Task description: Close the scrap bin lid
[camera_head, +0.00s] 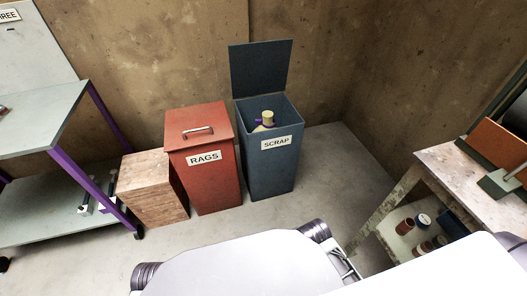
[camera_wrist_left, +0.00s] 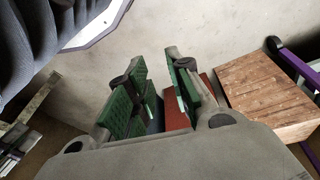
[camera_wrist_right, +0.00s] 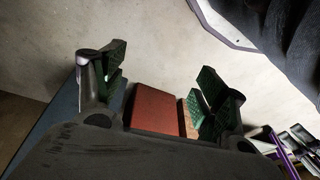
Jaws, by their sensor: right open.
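The scrap bin (camera_head: 268,165) is a tall blue-grey box labelled SCRAP, standing near the back wall. Its lid (camera_head: 261,69) stands upright at the rear, so the top is open. A tan bottle-like object (camera_head: 267,119) shows inside. Neither gripper shows in the head view. In the left wrist view my left gripper (camera_wrist_left: 162,88) is open, with green pads apart and nothing held. In the right wrist view my right gripper (camera_wrist_right: 157,85) is open and empty. A blue-grey surface, probably the scrap bin, shows at the left of the right wrist view.
The red rags bin (camera_head: 203,175), lid shut with a handle, stands just left of the scrap bin. A wooden crate (camera_head: 152,190) is left of that. A grey table (camera_head: 40,118) is at left, a workbench (camera_head: 470,170) at right. Floor before the bins is clear.

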